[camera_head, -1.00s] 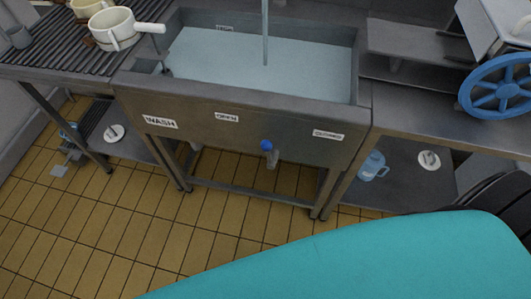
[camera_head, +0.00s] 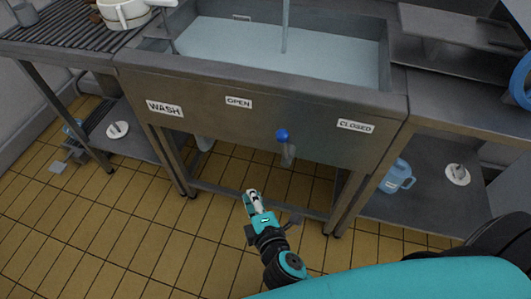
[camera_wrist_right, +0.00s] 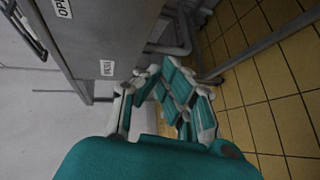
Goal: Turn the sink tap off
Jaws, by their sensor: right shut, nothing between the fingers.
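The sink (camera_head: 330,108) is a metal basin full of water, with a thin vertical stream or pipe (camera_head: 285,25) above it. The tap's blue knob (camera_head: 282,135) sits on the lower front, between the OPEN label (camera_head: 239,102) and the CLOSED label (camera_head: 356,126). A grey spout hangs below it. My right gripper (camera_head: 252,196) is shut and empty, below and left of the knob and apart from it. In the right wrist view my right gripper (camera_wrist_right: 158,78) points toward the sink's underside; the sink front shows at upper left and the blue knob does not show. My left gripper is not in view.
Table legs and a low crossbar (camera_head: 245,200) stand under the sink. A blue jug (camera_head: 397,177) sits on the lower right shelf. A white pot (camera_head: 124,14) stands on the ribbed drainboard at upper left. The tiled floor (camera_head: 120,230) in front is clear at left.

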